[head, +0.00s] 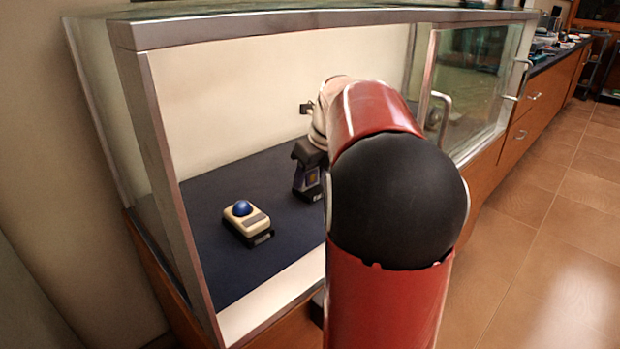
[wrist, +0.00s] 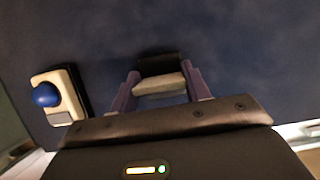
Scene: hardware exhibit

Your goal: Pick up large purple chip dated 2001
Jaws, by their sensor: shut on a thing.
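I cannot tell whether the chip is clear of the floor.
A cream device with a blue ball (head: 244,217) sits on the case floor to the left. The metal frame (head: 165,180) of the case stands at the left front. A glass door with a handle (head: 438,115) is at the right. Dark blue floor between is clear.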

